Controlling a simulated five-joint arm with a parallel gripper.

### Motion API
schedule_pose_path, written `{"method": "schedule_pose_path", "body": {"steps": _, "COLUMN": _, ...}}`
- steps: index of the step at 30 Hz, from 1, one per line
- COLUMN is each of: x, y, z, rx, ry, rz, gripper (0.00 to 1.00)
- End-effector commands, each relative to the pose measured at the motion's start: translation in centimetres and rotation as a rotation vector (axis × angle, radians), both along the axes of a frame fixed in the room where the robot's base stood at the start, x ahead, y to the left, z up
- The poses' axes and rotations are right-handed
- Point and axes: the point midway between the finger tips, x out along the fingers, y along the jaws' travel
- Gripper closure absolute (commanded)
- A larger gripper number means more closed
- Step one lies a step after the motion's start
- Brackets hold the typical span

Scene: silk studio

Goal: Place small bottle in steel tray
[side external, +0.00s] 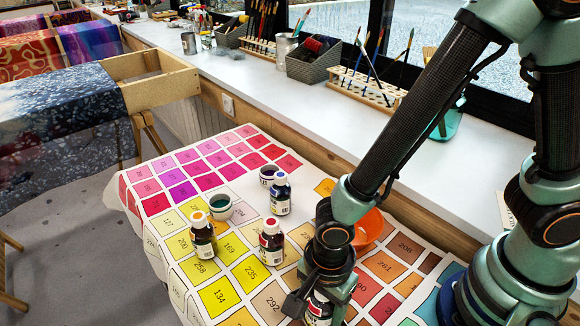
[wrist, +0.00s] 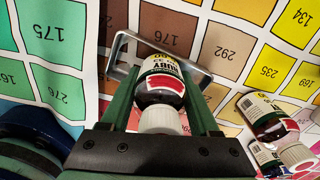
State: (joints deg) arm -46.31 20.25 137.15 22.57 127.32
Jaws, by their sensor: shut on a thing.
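The small bottle (wrist: 163,82) has a white cap and a label reading RUBY. In the wrist view it is between the two fingers of my gripper (wrist: 161,88), which is shut on it. The steel tray (wrist: 203,76) shows as a thin metal rim around the far end of the bottle. I cannot tell whether the bottle touches the tray floor or hangs above it. In the side view my gripper (side external: 326,288) is low at the bottom, with part of the bottle (side external: 318,308) showing. The tray is hidden there.
Yellow-capped (side external: 203,240), red-capped (side external: 271,243) and blue-capped (side external: 280,196) bottles stand left of my gripper on the colour chart (side external: 240,270). An orange bowl (side external: 370,230) is behind my gripper.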

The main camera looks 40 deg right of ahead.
Motion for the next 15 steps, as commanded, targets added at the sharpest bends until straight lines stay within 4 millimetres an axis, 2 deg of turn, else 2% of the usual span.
{"method": "schedule_pose_path", "body": {"steps": 1, "x": 0.0, "y": 0.0, "z": -0.16, "rx": -0.001, "ry": 0.001, "rz": 0.0, "gripper": 0.99}}
{"method": "schedule_pose_path", "body": {"steps": 2, "x": 0.0, "y": 0.0, "z": -0.19, "rx": 0.0, "ry": 0.001, "rz": 0.0, "gripper": 0.34}}
{"method": "schedule_pose_path", "body": {"steps": 3, "x": 0.01, "y": 0.01, "z": -0.16, "rx": 0.0, "ry": 0.0, "rz": 0.0, "gripper": 0.19}}
{"method": "schedule_pose_path", "body": {"steps": 4, "x": 0.01, "y": 0.01, "z": -0.15, "rx": 0.0, "ry": 0.0, "rz": 0.0, "gripper": 0.08}}
{"method": "schedule_pose_path", "body": {"steps": 15, "x": 0.02, "y": 0.01, "z": 0.01, "rx": 0.0, "ry": -0.001, "rz": 0.0, "gripper": 0.08}}
